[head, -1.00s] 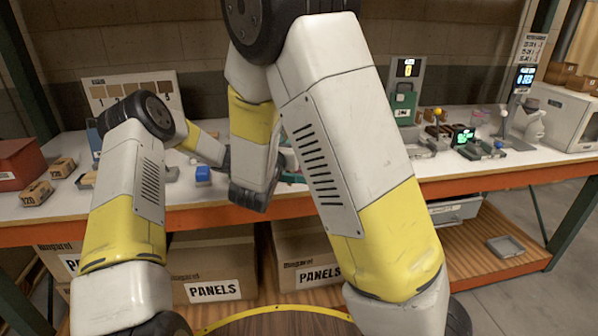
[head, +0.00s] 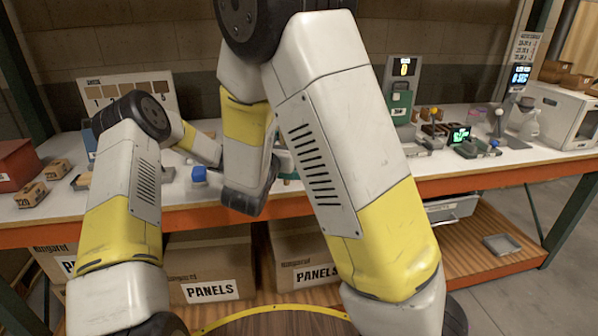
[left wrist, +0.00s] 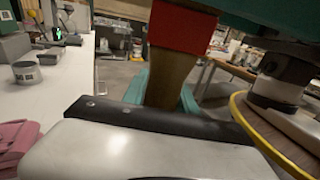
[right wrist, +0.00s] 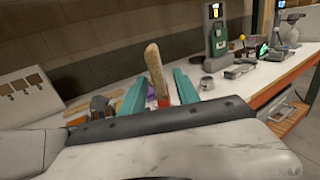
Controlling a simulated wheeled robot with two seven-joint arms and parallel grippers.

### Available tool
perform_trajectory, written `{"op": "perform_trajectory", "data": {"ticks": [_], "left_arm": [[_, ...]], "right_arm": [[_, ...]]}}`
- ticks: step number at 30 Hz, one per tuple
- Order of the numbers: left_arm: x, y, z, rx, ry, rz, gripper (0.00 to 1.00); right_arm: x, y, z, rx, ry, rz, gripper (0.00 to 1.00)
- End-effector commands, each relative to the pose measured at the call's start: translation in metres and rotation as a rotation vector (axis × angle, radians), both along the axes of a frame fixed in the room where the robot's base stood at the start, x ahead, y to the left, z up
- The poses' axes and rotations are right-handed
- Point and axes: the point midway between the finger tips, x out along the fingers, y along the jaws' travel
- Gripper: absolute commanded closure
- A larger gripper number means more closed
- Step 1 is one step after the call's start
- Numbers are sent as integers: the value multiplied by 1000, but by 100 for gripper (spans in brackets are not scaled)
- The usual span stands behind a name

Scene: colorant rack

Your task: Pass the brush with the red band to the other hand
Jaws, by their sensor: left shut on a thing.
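The brush stands out large in the left wrist view, with its brown wooden handle (left wrist: 170,80) and a wide red band (left wrist: 183,28) above it. My left gripper (left wrist: 163,92) is shut on this handle, with a teal finger on either side. In the right wrist view the brush handle (right wrist: 155,65) rises between the teal fingers of my right gripper (right wrist: 160,82), with red low between them. The right fingers stand apart, and I see no firm grip. A teal part crosses above the band in the left wrist view.
A long white workbench (head: 350,185) runs behind my arms. A blue block (head: 199,174) and small cartons (head: 31,194) lie on its left part. A green device (head: 401,100) and a white box machine (head: 560,115) stand to the right. Cardboard boxes (head: 210,265) sit below.

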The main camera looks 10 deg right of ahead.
Motion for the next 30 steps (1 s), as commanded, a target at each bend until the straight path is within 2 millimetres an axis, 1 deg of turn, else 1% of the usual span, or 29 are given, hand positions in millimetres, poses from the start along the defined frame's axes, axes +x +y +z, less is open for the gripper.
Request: {"op": "perform_trajectory", "data": {"ticks": [9,12,17,20,23,25,26,27,28,29,30], "left_arm": [[0,0,0,0,0,0,100],[0,0,0,0,0,0,100],[0,0,0,0,0,0,100],[0,0,0,0,0,0,100],[0,0,0,0,0,0,100],[0,0,0,0,0,0,100],[0,0,0,0,0,0,100],[0,0,0,0,0,0,100],[0,0,0,0,0,0,100],[0,0,0,0,0,0,100],[0,0,0,0,0,0,100]], "right_arm": [[-62,25,-2,0,2,5,62],[-79,31,-2,-1,1,4,62],[-95,37,-2,0,1,1,62],[-100,33,-2,15,4,-17,62],[-102,12,-1,69,17,-86,62],[-106,-14,-1,138,34,-171,62],[-108,-27,-1,177,42,-217,62],[-114,-46,-3,239,55,-285,62],[-119,-60,-4,291,64,-342,62],[-126,-76,-6,348,73,-403,62],[-136,-95,-10,432,85,-485,62]]}}
